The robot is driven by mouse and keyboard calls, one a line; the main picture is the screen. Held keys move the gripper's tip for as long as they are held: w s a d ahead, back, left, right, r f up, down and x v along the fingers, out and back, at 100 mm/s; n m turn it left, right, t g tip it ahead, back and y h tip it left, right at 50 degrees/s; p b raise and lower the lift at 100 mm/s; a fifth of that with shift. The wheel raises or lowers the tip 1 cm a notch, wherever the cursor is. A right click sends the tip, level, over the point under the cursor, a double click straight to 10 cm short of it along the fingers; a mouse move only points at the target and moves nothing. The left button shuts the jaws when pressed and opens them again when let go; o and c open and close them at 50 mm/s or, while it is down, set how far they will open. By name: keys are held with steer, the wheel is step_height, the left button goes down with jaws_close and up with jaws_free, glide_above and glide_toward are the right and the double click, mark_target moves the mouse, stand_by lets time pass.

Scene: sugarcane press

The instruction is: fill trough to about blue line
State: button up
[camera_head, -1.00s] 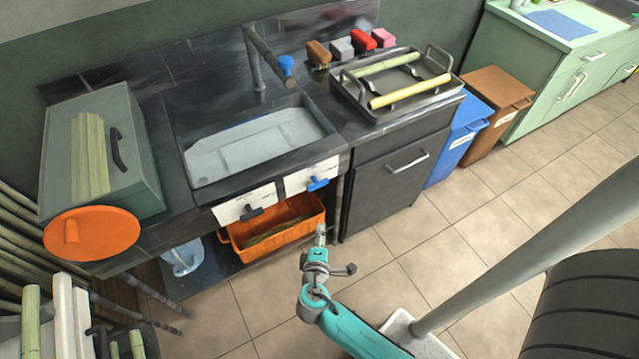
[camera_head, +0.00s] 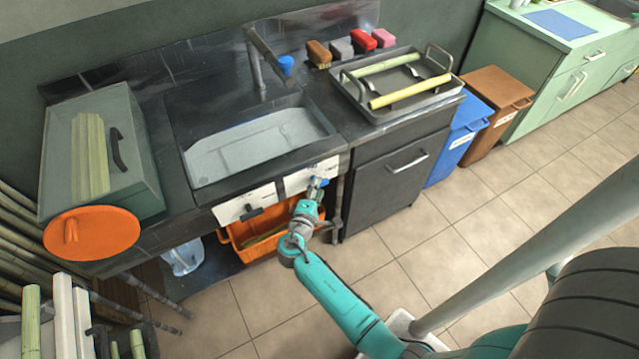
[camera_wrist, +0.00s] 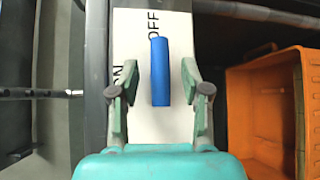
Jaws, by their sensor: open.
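The trough (camera_head: 182,150) is a dark basin set in the counter, with a pale floor or liquid in it. I cannot make out a blue line or a level inside. A tap with a blue end (camera_head: 286,64) hangs over its back edge. My gripper (camera_head: 317,184) is at the right white plate (camera_head: 296,183) on the counter front. In the wrist view, my gripper (camera_wrist: 156,80) is open, one finger on each side of a blue lever (camera_wrist: 160,72), with small gaps. The lever lies upright in that picture, its upper end by the OFF mark; ON is to its left.
A black lever (camera_head: 252,213) sits on the left white plate. An orange crate (camera_head: 232,246) is on the shelf below, and shows at right in the wrist view (camera_wrist: 265,110). A metal tray (camera_head: 352,98) with cane stands right of the trough.

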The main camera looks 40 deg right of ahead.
steer(key=shift+x, duration=1.35)
jaws_close()
steer(key=shift+m+y, duration=0.3)
steer(key=shift+y, duration=0.1)
steer(key=shift+f+m+y, duration=0.1)
steer(key=shift+m+y, duration=0.6)
steer(key=shift+y, duration=0.2)
steer(key=shift+a+f+m+y, duration=0.15)
steer(key=shift+m+y, duration=0.55)
steer(key=shift+y, duration=0.4)
